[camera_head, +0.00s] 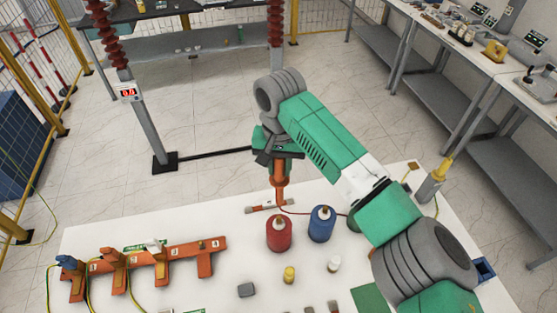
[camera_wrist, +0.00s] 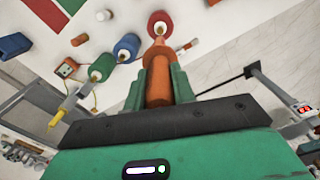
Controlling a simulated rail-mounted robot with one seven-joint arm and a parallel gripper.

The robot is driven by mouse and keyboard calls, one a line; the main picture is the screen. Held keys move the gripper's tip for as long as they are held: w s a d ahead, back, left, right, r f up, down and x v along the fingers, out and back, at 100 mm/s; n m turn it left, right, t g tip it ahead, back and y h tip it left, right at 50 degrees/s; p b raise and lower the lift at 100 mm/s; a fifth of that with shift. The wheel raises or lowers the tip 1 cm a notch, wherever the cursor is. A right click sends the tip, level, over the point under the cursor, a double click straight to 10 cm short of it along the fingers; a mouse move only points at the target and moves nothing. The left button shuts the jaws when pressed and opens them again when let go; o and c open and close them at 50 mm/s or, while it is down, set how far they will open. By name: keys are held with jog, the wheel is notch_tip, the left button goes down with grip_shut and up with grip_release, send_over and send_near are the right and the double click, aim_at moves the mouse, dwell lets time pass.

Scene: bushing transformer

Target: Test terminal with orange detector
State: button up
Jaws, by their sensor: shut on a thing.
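My gripper (camera_head: 278,153) is over the far edge of the white table, pointing down. It is shut on the orange detector (camera_head: 279,181), an orange rod that also shows in the wrist view (camera_wrist: 158,86) between the two green fingers. The detector's lower end is above or near a small item with red ends (camera_head: 262,207); I cannot tell if they touch. Two ribbed red-brown insulators (camera_head: 108,38) (camera_head: 275,22) stand on posts behind the table, apart from the detector. Their tops are outside the head view. I cannot tell which part is the terminal.
A red spool (camera_head: 279,235) and a blue spool (camera_head: 321,225) stand close in front of the detector. An orange rack (camera_head: 140,262) with clamps and cables is at left. A red-digit display (camera_head: 127,91) hangs on the left post.

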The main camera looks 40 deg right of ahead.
aim_at(279, 184)
jog(key=shift+f, duration=2.25)
jog(key=shift+a+f+b, duration=0.1)
jog(key=shift+f+b, duration=0.2)
jog(key=shift+f, duration=1)
dwell(0.4)
notch_tip(279, 184, up, 7)
jog(key=p, duration=0.7)
dwell(1.5)
